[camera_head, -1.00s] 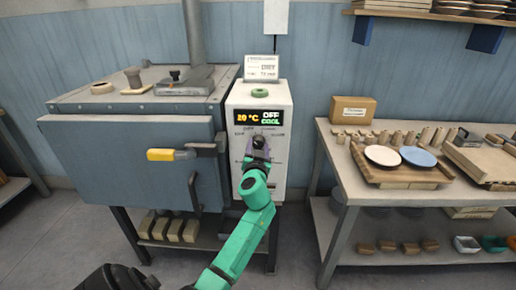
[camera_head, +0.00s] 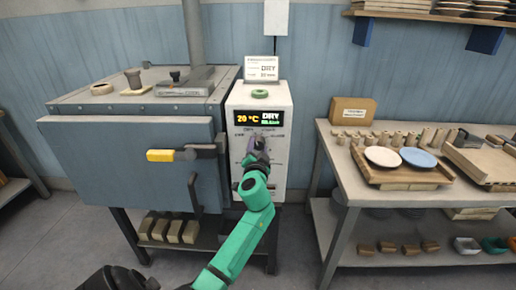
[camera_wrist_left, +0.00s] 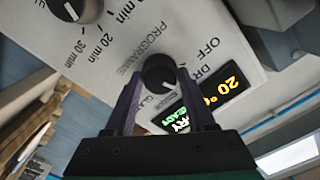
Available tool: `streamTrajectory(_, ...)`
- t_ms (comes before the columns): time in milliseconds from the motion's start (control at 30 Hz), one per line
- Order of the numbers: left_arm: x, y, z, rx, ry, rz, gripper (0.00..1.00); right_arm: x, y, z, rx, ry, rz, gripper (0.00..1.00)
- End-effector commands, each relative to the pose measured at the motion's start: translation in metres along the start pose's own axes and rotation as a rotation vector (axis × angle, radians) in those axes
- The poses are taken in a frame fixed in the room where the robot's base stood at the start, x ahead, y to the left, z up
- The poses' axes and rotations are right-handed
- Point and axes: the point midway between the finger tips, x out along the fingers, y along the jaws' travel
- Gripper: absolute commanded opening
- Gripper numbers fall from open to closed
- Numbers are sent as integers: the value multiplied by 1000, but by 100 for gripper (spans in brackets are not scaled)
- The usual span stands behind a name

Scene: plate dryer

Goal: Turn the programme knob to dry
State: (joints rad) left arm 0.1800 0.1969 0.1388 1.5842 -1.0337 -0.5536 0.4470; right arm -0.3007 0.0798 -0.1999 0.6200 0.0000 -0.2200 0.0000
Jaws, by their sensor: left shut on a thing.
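The programme knob (camera_wrist_left: 160,72) is a dark round knob with a pale pointer mark, on the white control box (camera_head: 284,140). Print beside it reads PROGRAMME, OFF and DR.... My left gripper (camera_wrist_left: 157,84) is shut on the knob, one finger on each side. In the head view the left gripper (camera_head: 257,146) is at the box front and hides the knob. The display (camera_head: 259,118) reads 20 °C and DRY, with a small green line below. My right gripper is not in view.
A second knob (camera_wrist_left: 68,8) with minute marks is on the same panel. The grey-blue dryer (camera_head: 130,160) with a yellow-ended handle (camera_head: 162,155) stands to the left. A table (camera_head: 350,190) with two plates is to the right. A sign (camera_head: 261,68) stands on the box.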

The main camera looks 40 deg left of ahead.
Motion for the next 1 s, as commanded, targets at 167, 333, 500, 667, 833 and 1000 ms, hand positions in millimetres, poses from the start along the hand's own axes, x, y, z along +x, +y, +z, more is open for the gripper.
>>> streamTrajectory(167,0,1,1,-1,-2,2,0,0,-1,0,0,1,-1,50)
streamTrajectory(333,0,1,1,-1,-2,2,85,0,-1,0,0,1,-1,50)
streamTrajectory(500,0,1,0,-1,-1,1,85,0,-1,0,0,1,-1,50)
streamTrajectory(667,-7,1,1,-2,0,1,85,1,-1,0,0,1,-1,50)
streamTrajectory(833,-42,3,3,-5,-1,4,85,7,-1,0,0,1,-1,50)
streamTrajectory(1000,-94,3,5,-5,-4,3,85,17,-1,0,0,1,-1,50)
